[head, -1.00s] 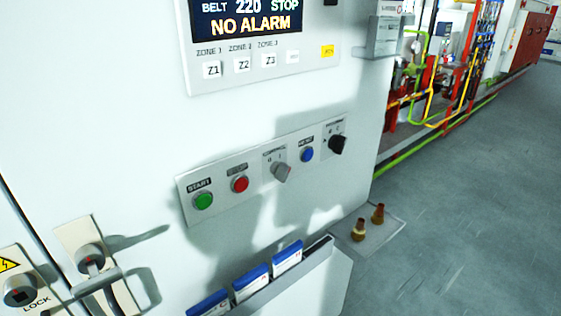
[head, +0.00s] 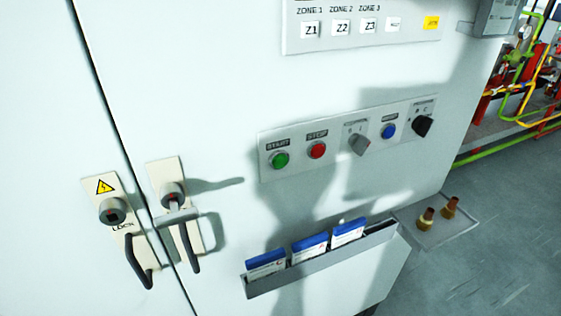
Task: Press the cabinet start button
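The green start button (head: 280,160) is at the left end of a grey control strip (head: 268,177) on the white cabinet (head: 230,80). A label reading START is above it. To its right are the red stop button (head: 317,150), a grey selector knob (head: 359,145), a blue button (head: 389,131) and a black selector knob (head: 423,125). Neither gripper is in view. A shadow falls on the cabinet around and below the strip.
Two door handles with locks (head: 113,212) (head: 172,196) are at the left, by a door seam. A document holder (head: 330,255) with blue-topped booklets sticks out below the strip. Grey floor is open there.

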